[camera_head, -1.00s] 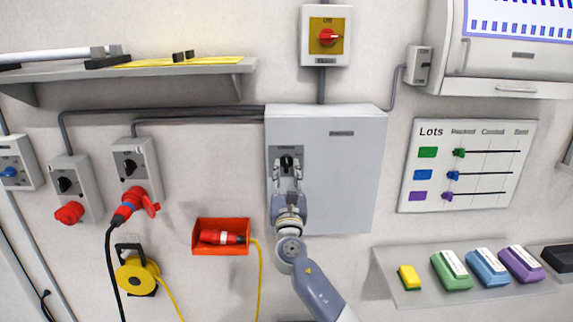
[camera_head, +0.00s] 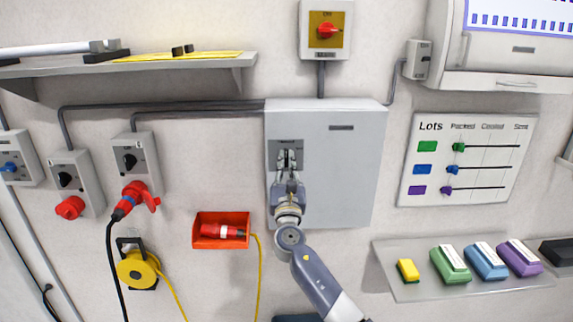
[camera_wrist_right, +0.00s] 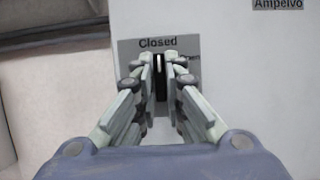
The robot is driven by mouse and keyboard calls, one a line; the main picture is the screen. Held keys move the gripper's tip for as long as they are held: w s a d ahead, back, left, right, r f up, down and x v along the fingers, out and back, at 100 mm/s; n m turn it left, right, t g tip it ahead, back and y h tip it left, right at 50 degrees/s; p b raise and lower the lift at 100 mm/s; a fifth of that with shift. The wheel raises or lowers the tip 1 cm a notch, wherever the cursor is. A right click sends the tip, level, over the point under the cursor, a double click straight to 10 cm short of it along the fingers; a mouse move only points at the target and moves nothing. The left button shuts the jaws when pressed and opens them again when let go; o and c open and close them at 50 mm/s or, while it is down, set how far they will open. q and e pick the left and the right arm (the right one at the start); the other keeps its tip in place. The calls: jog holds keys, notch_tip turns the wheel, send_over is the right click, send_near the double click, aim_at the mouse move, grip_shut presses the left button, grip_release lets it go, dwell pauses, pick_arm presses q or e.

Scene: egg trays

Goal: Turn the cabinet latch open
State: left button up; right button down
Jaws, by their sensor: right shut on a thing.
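The grey wall cabinet (camera_head: 345,180) is closed in the head view. Its dark latch plate (camera_head: 274,160) is at the cabinet's upper left. In the right wrist view the plate (camera_wrist_right: 130,48) reads "Closed" at the top, with a second label partly hidden at its right. The black latch (camera_wrist_right: 160,85) stands upright between my fingers. My right gripper (camera_head: 289,156) is at the latch, fingers on either side of it and shut on it; it also fills the middle of the right wrist view (camera_wrist_right: 161,62). My left gripper is not in view.
An orange bin (camera_head: 222,243) with a red plug is at the cabinet's lower left. A red-knobbed switch box (camera_head: 327,45) is above the cabinet. A lots board (camera_head: 468,158) hangs to the right, over a shelf (camera_head: 400,292) with coloured blocks. A yellow cable reel (camera_head: 137,269) is at lower left.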

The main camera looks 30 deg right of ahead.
jog(key=m+g+h+b, duration=0.1)
jog(key=m+b, duration=0.1)
jog(key=m, duration=0.1)
jog(key=m+h+b, duration=0.1)
jog(key=m+b, duration=0.1)
jog(key=shift+m+g, duration=0.4)
jog(key=m+g+h+b, duration=0.1)
jog(key=m+b, duration=0.1)
jog(key=m, duration=0.1)
jog(key=shift+a+m+g, duration=0.1)
jog(key=shift+m+g, duration=0.2)
jog(key=shift+m, duration=0.1)
jog(key=m+b, duration=0.1)
jog(key=m+g+h, duration=0.1)
jog(key=m, duration=0.1)
jog(key=shift+r+m+b, duration=0.2)
jog(key=shift+m+b, duration=0.1)
jog(key=shift+b, duration=0.1)
jog(key=m+g+b, duration=0.1)
jog(key=m+g, duration=0.1)
jog(key=m, duration=0.2)
jog(key=shift+w+r, duration=0.1)
jog(key=shift+r, duration=0.05)
jog(key=m+g, duration=0.1)
jog(key=m, duration=0.1)
jog(key=m+g+y, duration=0.1)
jog(key=m, duration=0.2)
jog(key=shift+r+b, duration=0.15)
jog(key=shift+b, duration=0.25)
